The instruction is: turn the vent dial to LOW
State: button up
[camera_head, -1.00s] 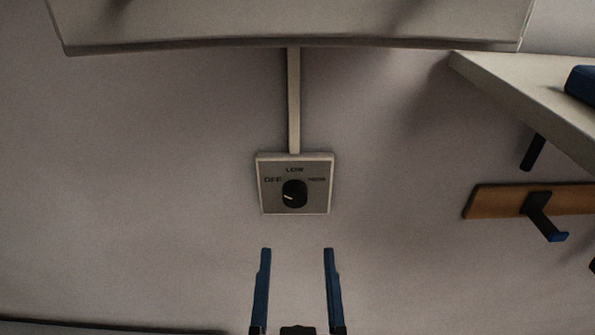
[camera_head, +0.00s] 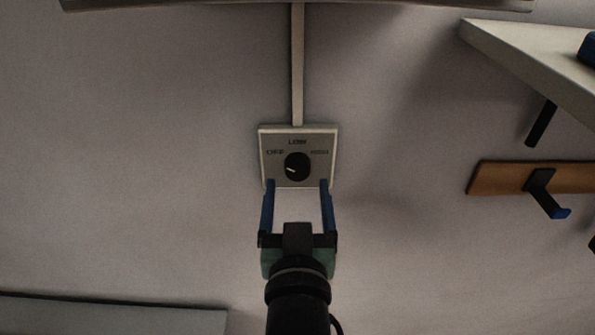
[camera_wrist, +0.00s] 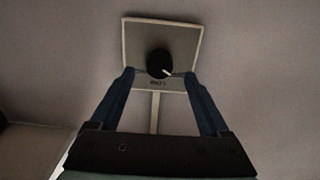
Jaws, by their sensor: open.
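The vent dial (camera_head: 297,167) is a round black knob with a white pointer mark, on a square pale-framed plate (camera_head: 264,150) on the wall. The plate reads OFF at left, LOW at top and a blurred word at right. The pointer aims left and slightly down, on the OFF side. My gripper (camera_head: 298,184) is open with blue fingers, its tips over the plate's lower edge, one on each side below the knob. In the wrist view the dial (camera_wrist: 159,63) lies between and just beyond the fingertips (camera_wrist: 160,73). Contact with the knob is not visible.
A pale conduit (camera_head: 297,70) runs up from the plate to a panel edge (camera_head: 300,5). At right are a pale shelf (camera_head: 530,65) with a blue object and a wooden rail (camera_head: 495,178) with a dark blue-tipped hook (camera_head: 545,195). The wall around the plate is bare.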

aim_at(297, 173)
jog(key=shift+w+p, duration=0.45)
jog(key=shift+w, duration=1.25)
jog(key=shift+c, duration=0.3)
grip_shut()
